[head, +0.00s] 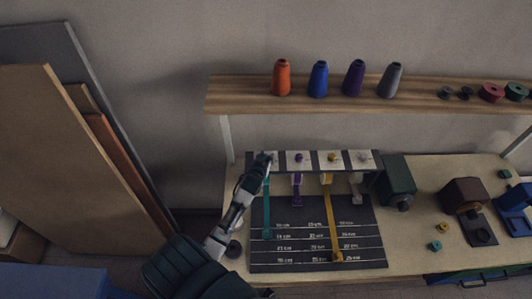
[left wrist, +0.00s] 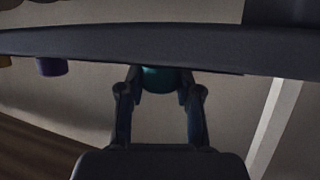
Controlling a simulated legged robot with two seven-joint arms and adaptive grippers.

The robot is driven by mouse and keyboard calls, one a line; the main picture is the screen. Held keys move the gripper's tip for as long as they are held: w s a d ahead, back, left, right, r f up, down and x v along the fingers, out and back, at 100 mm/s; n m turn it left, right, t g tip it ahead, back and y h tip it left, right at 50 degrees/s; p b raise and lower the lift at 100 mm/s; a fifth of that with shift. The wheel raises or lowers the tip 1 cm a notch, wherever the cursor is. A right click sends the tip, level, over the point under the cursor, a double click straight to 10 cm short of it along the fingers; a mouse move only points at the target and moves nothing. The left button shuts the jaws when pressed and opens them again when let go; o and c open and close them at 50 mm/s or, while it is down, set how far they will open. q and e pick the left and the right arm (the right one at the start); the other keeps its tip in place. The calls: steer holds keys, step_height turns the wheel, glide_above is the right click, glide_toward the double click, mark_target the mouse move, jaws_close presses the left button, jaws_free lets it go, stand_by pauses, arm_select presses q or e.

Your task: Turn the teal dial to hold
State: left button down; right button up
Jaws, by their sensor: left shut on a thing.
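The teal dial (left wrist: 160,80) shows between my fingertips in the left wrist view, just below a dark bar. In the head view my gripper hides most of it. My left gripper (head: 263,161) is shut on this dial at the left end of the dark dial rail (head: 315,163). A teal strip (head: 266,212) hangs below it over a dark board (head: 290,255) with white lines and lettering. The dial's pointer and any hold mark cannot be made out. My right gripper is not in view.
Along the rail to the right sit a purple dial (head: 299,157), a yellow dial (head: 332,156) and a pale dial (head: 363,156), with strips below. A wooden shelf (head: 240,95) with several spools runs above. A dark green box (head: 398,178) stands right of the board.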

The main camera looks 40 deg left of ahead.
arm_select(q)
steer(key=shift+a+m+t+h, duration=0.2)
steer(key=shift+m+t+h, duration=0.1)
steer(key=shift+m+h, duration=0.7)
steer(key=shift+f+m+h+b, duration=0.2)
steer(key=shift+m+h+b, duration=0.4)
steer(key=shift+m+h, duration=0.25)
steer(key=m+h+b, duration=0.2)
steer(key=b, duration=0.1)
steer(key=shift+d+h, duration=0.1)
steer(key=shift+h, duration=0.25)
steer(key=shift+r+m+h+b, duration=0.15)
steer(key=shift+m+h+b, duration=0.6)
steer(key=shift+b, duration=0.35)
steer(key=c, duration=0.8)
jaws_free()
steer(key=shift+o, duration=0.2)
